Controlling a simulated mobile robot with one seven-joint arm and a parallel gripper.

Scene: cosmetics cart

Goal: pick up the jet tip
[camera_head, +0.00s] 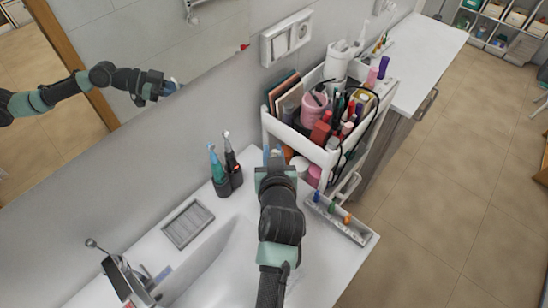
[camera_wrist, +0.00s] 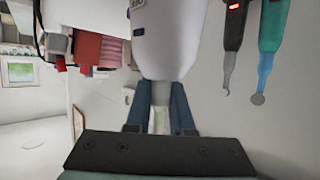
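In the wrist view a pale, slim piece (camera_wrist: 160,121) shows between my two blue fingers, likely the jet tip; I cannot tell whether they touch it. A rounded white device body (camera_wrist: 167,38) with dark marks fills the top centre, by the fingertips. My gripper (camera_wrist: 161,95) has its fingers apart. In the head view my gripper (camera_head: 273,153) is above the counter, in front of the white cart; its fingers show apart, and my arm hides what is below. Small blue, green and orange pieces stand in a grey tray (camera_head: 358,234) to the right.
Two electric toothbrush-like devices stand in a dark holder (camera_head: 229,182) to the left. A grey soap dish (camera_head: 188,224) and tap (camera_head: 125,276) are farther left. The crowded white cart (camera_head: 318,153) stands close behind my gripper. The counter's front right is mostly clear.

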